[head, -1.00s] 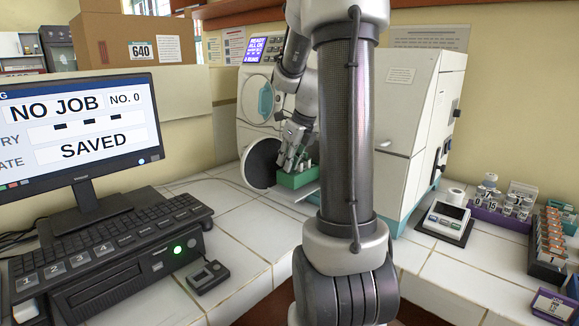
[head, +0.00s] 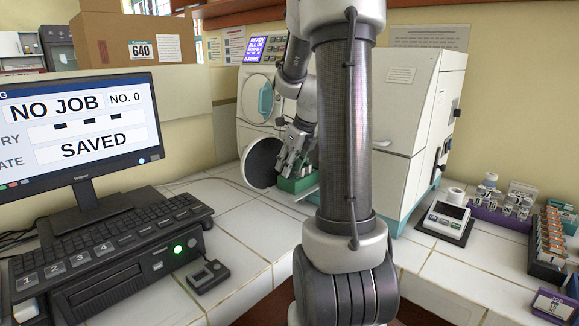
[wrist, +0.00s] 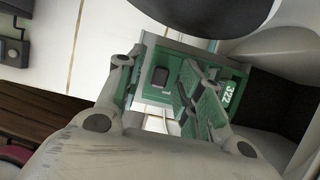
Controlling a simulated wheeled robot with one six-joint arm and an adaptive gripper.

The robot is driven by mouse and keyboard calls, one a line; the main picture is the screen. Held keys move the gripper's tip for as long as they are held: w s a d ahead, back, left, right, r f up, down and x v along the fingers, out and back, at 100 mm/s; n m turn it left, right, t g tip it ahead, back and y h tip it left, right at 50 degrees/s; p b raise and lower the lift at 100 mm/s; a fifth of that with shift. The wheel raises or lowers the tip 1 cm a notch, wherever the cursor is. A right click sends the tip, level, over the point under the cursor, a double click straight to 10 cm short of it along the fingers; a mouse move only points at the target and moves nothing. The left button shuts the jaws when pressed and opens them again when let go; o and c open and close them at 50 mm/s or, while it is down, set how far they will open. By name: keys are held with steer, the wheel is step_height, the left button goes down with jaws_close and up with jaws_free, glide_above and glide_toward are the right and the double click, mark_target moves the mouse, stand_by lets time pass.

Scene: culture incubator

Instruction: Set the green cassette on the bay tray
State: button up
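The green cassette (head: 297,184) sits low at the open lower port of the white incubator, on what looks like the bay tray (head: 308,194). In the wrist view, the green cassette (wrist: 226,96) shows a white number 322. My gripper (head: 290,160) is just above and left of the cassette in the head view. In the wrist view, the fingers of my gripper (wrist: 158,72) are spread apart over the cassette and tray area, with no object clearly pinched between them. Much of the tray is hidden by the cassette and my arm.
The round black-lined door (head: 262,163) stands open close to my gripper's left. The white incubator (head: 410,130) rises behind my arm. A monitor (head: 75,125) and keyboard (head: 95,233) are at left. A purple rack (head: 500,216) is at right.

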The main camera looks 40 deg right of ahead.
steer(key=a+v, duration=0.1)
steer(key=v, duration=1)
steer(key=s+a+f+n, duration=0.1)
steer(key=s+a+n, duration=0.7)
steer(key=n, duration=0.9)
steer(key=s+a+f+n, duration=0.1)
steer(key=s+a+n, duration=0.7)
steer(key=n, duration=0.9)
steer(key=shift+s+a+f+h, duration=0.25)
steer(key=shift+a+f+h, duration=0.05)
steer(key=shift+a, duration=0.15)
